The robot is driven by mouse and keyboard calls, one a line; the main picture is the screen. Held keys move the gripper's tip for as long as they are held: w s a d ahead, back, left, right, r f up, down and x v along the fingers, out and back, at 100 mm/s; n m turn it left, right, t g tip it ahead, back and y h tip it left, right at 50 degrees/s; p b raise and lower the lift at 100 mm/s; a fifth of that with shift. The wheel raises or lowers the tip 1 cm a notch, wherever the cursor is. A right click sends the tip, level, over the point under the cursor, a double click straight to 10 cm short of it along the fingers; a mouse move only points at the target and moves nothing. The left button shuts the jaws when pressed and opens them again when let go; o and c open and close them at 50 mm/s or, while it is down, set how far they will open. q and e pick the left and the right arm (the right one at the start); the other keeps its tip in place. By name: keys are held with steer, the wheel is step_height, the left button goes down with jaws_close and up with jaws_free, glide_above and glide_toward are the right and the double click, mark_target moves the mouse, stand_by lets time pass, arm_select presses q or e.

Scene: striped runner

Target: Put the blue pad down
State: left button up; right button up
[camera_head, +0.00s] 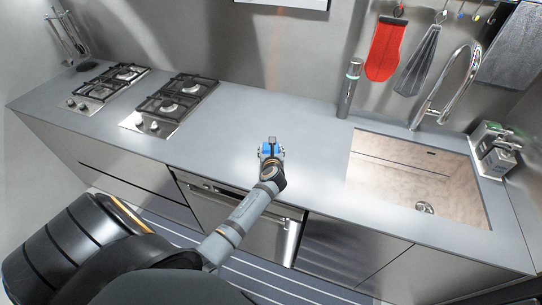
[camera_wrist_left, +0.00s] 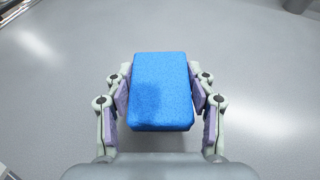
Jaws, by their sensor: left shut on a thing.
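The blue pad (camera_wrist_left: 161,90) is a rounded rectangular block, held between the two fingers of my left gripper (camera_wrist_left: 161,100) in the left wrist view. The finger pads press on its left and right sides. In the head view the blue pad (camera_head: 268,149) shows small at the tip of my left gripper (camera_head: 271,152), over the grey counter (camera_head: 290,115) near its front edge. I cannot tell whether the pad touches the counter. My right gripper is not in view.
Two gas hobs (camera_head: 178,100) (camera_head: 106,87) are at the left. A sink (camera_head: 410,165) with a tall tap (camera_head: 440,95) is at the right. A dark cylinder (camera_head: 348,92) stands at the back. A red mitt (camera_head: 385,48) hangs on the wall. The counter around the gripper is clear.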

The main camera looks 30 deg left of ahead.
arm_select(q)
steer(key=f, duration=0.3)
steer(key=shift+w+a, duration=0.15)
steer(key=shift+w, duration=0.1)
steer(key=shift+f, duration=0.25)
steer(key=shift+s, duration=0.1)
steer(key=shift+f, duration=0.2)
steer(key=o, duration=1)
steer(key=shift+c, duration=0.2)
steer(key=shift+r, duration=0.15)
steer(key=shift+s+d+r, duration=0.1)
steer(key=shift+d+r, duration=0.05)
steer(key=shift+d, duration=0.05)
steer(key=v, duration=1.1)
steer(key=shift+s+d+r, duration=0.15)
steer(key=shift+s, duration=0.1)
